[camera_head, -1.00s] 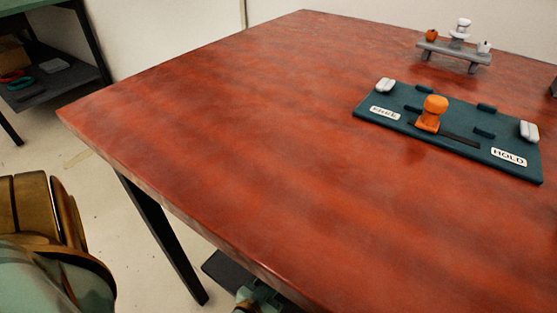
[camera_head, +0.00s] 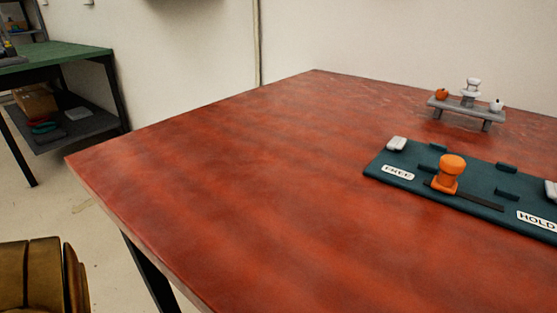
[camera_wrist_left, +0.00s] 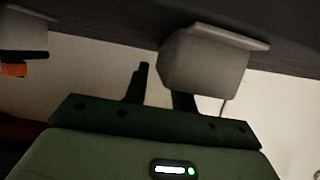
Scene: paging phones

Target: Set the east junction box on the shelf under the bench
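In the left wrist view, a light grey box (camera_wrist_left: 205,62) with a flanged edge sits against a dark surface (camera_wrist_left: 120,22). A second grey box (camera_wrist_left: 22,32) is at the upper left, with a dark band and an orange piece below it. I cannot tell which is the east junction box. My left gripper (camera_wrist_left: 162,82) has its two fingers apart with a gap between them; the box hides the tip of the right finger. Touching is unclear. Neither gripper shows in the head view. A green bench (camera_head: 60,58) with a dark shelf (camera_head: 85,128) under it stands at the left.
The shelf holds a brown carton (camera_head: 36,100), coloured rings (camera_head: 43,126) and a pale flat item (camera_head: 77,114). The large red table (camera_head: 220,190) carries a teal FREE/HOLD panel (camera_head: 475,185) with an orange knob (camera_head: 450,175) and a small grey stand (camera_head: 465,108). Open floor lies between bench and table.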

